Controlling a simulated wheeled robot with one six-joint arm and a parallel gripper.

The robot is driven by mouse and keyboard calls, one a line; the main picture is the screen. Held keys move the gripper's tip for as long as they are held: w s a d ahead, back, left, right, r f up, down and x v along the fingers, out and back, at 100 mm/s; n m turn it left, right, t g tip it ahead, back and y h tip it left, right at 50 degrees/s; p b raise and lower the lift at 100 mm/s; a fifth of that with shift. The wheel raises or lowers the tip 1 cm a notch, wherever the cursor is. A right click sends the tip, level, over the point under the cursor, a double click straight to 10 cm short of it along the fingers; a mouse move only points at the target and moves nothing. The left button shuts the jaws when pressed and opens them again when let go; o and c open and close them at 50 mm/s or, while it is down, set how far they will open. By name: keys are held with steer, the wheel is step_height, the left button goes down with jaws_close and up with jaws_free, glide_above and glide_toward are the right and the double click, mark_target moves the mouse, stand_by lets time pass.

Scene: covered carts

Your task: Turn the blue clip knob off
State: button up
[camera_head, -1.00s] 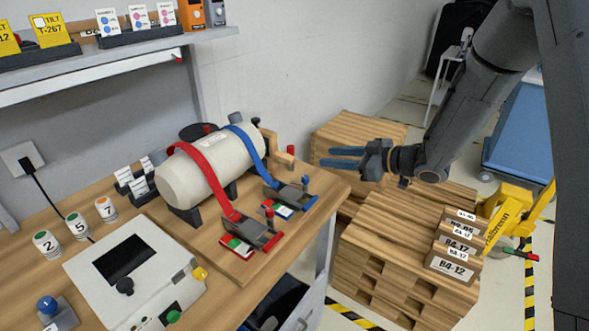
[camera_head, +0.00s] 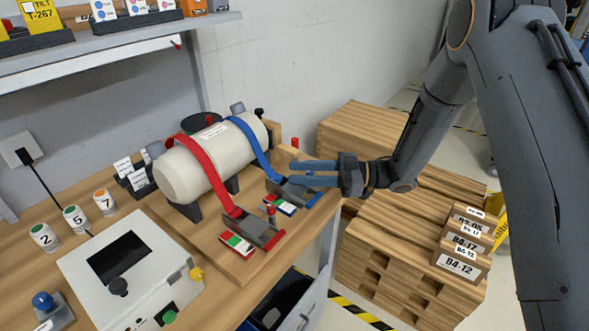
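The blue strap (camera_head: 248,143) runs over a cream cylinder (camera_head: 210,165) and down to the blue clip (camera_head: 292,194) on the wooden board. My gripper (camera_head: 297,174) reaches in from the right, just above the clip's right end. Its two blue fingers point left, with a gap between them. The clip's knob is hidden by the fingers, so I cannot tell whether they touch it or how it is turned.
The red strap's clip (camera_head: 258,232), with an upright red-topped knob, stands close in front on the board. A grey-white control box (camera_head: 75,268) is at lower left. Stacked wooden crates (camera_head: 385,245) stand right of the table, below my arm.

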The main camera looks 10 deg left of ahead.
steer(key=shift+x, duration=0.9)
steer(key=shift+c, duration=0.4)
jaws_close()
steer(key=shift+w+r+m+t+p, duration=0.15)
steer(key=shift+m+t+p, duration=0.45)
steer(key=shift+t, duration=0.4)
steer(key=shift+w+m+t, duration=0.2)
steer(key=shift+m+t, duration=0.3)
steer(key=shift+t, duration=0.25)
steer(key=shift+w+m+t, duration=0.25)
steer(key=shift+m+t, duration=0.25)
steer(key=shift+t, duration=0.25)
steer(key=shift+o, duration=0.4)
jaws_free()
